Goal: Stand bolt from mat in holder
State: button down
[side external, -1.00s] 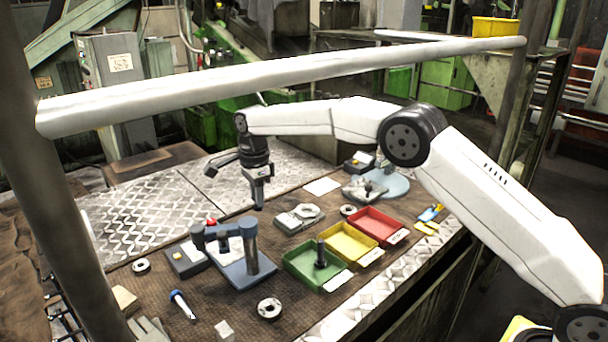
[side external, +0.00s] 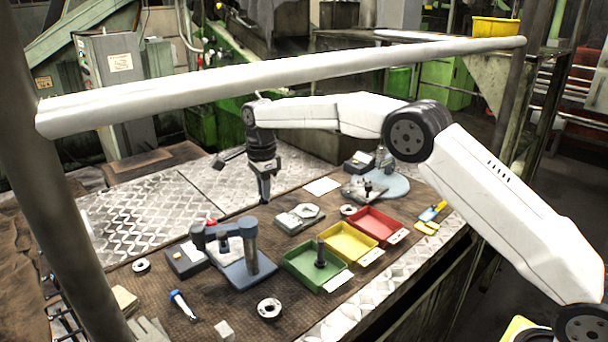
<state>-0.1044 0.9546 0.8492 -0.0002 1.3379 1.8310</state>
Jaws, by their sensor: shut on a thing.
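My gripper (side external: 265,196) hangs pointing down over the far part of the brown mat (side external: 200,318), left of a grey fixture. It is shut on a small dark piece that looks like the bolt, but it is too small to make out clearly. I cannot tell for sure which thing is the holder. A grey fixture (side external: 298,217) with a pale hexagonal piece lies right of and below the gripper. Another grey fixture (side external: 365,190) with a dark upright peg stands further right. The gripper is apart from both.
Green (side external: 303,273), yellow (side external: 347,243) and red (side external: 377,226) bins stand in a row; a dark upright piece (side external: 320,254) is in the green one. A grey press-like stand (side external: 252,246) is at the near left. A white rail (side external: 280,80) crosses above the bench.

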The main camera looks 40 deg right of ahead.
send_near(307, 213)
jog(key=shift+f, duration=0.1)
dwell(0.3)
jog(key=shift+f, duration=2)
jog(key=shift+f, duration=0.85)
dwell(0.4)
jog(key=shift+c, duration=2.4)
grip_release()
